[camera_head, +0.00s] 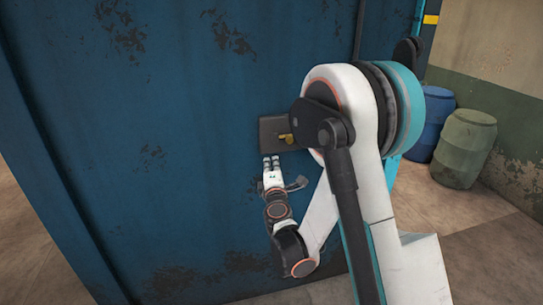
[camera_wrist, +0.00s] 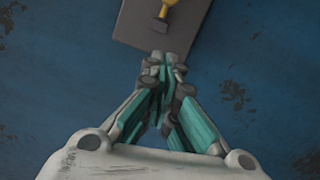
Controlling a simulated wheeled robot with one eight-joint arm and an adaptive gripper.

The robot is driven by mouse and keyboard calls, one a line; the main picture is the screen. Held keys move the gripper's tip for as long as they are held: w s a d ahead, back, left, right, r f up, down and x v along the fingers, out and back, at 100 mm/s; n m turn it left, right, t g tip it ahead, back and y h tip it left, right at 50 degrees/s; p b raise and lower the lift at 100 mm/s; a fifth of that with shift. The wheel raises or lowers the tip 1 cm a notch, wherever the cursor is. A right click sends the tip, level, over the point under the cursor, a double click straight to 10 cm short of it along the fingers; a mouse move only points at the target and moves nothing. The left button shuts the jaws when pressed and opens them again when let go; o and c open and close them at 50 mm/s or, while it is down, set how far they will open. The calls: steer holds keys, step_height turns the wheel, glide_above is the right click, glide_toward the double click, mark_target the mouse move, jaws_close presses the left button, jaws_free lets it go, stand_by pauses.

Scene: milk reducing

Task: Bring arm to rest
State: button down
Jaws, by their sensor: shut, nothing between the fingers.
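My gripper (camera_wrist: 163,70) is shut and empty in the wrist view, its teal fingers drawn together at the tips. In the head view my gripper (camera_head: 270,160) is at the end of my white arm, just below a grey plate (camera_head: 270,128) with a brass handle (camera_head: 286,138). The plate is on a large blue metal door or wall (camera_head: 150,120). In the wrist view the brass handle (camera_wrist: 170,12) is beyond the fingertips, at the top edge and partly cut off. I cannot tell whether the fingertips touch the plate. My arm hides part of the plate's right side in the head view.
A blue barrel (camera_head: 431,125) and a green barrel (camera_head: 464,148) stand at the right, by a worn green and beige wall (camera_head: 500,100). Bare floor (camera_head: 475,225) shows at the lower right. The blue surface fills most of the left side.

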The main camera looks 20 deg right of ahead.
steer(key=shift+s, duration=0.75)
steer(key=s+d+r+m+g+h, duration=0.1)
steer(key=s+d+r+m+g, duration=0.25)
steer(key=s+m, duration=0.3)
steer(key=s+d+r+m+g+h, duration=0.1)
steer(key=s+d+r+m+g, duration=0.1)
steer(key=s+d+r+m, duration=0.4)
steer(key=s+a+f+m+g+y, duration=0.2)
steer(key=s+a, duration=0.3)
steer(key=s, duration=0.7)
steer(key=s+a+f+m+g+y, duration=0.3)
steer(key=s+a+f, duration=0.1)
steer(key=s, duration=0.8)
steer(key=shift+a+y+b, duration=0.3)
steer(key=shift+a+b, duration=0.1)
steer(key=shift+a, duration=0.15)
